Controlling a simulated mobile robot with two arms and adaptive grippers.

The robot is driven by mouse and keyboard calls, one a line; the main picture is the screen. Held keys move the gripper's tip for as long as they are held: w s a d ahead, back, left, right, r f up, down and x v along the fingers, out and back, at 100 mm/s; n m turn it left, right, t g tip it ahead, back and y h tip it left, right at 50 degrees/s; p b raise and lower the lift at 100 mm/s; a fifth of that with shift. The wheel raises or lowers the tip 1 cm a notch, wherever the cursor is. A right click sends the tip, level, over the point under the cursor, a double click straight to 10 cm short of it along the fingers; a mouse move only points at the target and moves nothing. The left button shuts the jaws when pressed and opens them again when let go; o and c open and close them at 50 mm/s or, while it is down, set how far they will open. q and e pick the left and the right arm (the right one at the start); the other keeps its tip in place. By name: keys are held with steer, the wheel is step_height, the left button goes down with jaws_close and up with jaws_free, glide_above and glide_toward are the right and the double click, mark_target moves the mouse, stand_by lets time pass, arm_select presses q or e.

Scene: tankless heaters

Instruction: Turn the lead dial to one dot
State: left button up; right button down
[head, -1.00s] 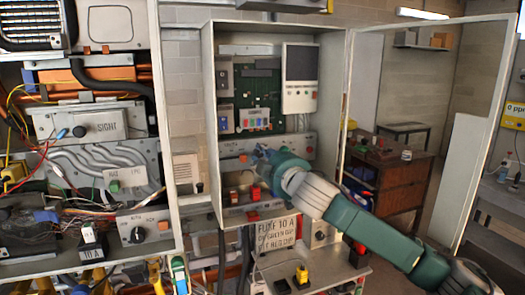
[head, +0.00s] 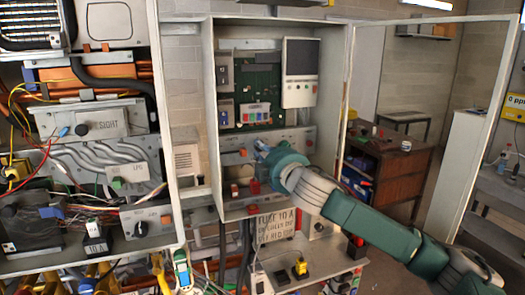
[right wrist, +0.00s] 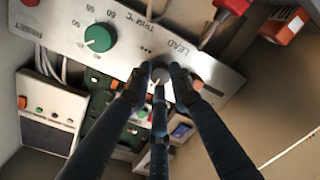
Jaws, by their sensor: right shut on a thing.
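The lead dial (right wrist: 160,76) is a small grey knob below the word LEAD on a pale metal panel (right wrist: 125,50), seen upside down in the right wrist view. My right gripper (right wrist: 160,78) has its dark fingers closed around this knob. Three dots show on the panel beside it; a single-dot mark is not readable, and the fingers cover part of the dial's edge. In the head view my right gripper (head: 262,148) reaches the panel inside the open cabinet and hides the dial. My left gripper is not in view.
A green trim dial (right wrist: 98,38) sits on the same panel, and a red-handled part (right wrist: 232,6) is close by. The open cabinet door (head: 486,120) stands to the right of my arm. A white display unit (head: 300,72) hangs above the panel.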

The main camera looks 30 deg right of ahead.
steer(key=shift+f, duration=0.35)
steer(key=c, duration=1.8)
jaws_free()
steer(key=shift+c, duration=0.2)
steer(key=shift+r, duration=0.15)
steer(key=shift+s, duration=0.15)
steer(key=v, duration=1.1)
steer(key=shift+s, duration=0.35)
steer(key=shift+a+r, duration=0.1)
steer(key=shift+a, duration=0.05)
